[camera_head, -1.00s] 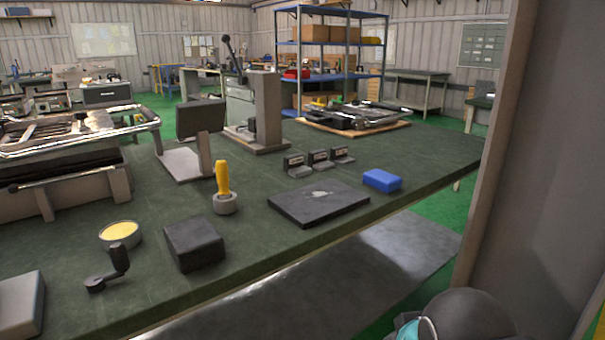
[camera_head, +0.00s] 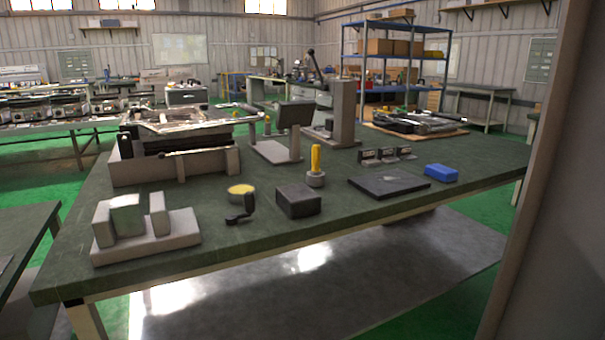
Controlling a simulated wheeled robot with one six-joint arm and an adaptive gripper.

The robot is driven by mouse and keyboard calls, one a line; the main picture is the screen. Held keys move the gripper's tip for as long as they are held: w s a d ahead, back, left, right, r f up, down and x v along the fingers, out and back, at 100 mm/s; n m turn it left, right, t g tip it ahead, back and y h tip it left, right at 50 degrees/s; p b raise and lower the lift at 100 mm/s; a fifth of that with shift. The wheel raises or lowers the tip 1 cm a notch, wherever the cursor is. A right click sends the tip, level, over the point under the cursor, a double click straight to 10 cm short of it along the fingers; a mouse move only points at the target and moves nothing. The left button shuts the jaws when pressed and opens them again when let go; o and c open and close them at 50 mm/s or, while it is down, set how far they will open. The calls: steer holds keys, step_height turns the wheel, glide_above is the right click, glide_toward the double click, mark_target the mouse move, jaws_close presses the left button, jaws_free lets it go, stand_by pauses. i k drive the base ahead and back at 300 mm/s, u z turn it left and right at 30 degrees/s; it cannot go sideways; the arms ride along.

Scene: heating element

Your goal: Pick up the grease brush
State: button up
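What looks like the grease brush (camera_head: 315,158) has an upright yellow handle. It stands in a small round grey holder (camera_head: 316,180) on the green workbench (camera_head: 330,212), right of the picture's middle. Its lower end is hidden in the holder. A round tin with a yellow top (camera_head: 241,189), perhaps grease, sits to its left. My gripper is not in view.
A dark block (camera_head: 298,201) stands left of and nearer than the holder, with a black crank-like piece (camera_head: 243,208) beside it. A dark plate (camera_head: 389,185) and blue block (camera_head: 441,173) lie to the right. A grey post (camera_head: 535,180) fills the right side.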

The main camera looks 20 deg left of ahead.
mark_target(316, 150)
steer(key=u, duration=0.95)
steer(key=i, duration=0.2)
steer(key=z, duration=0.1)
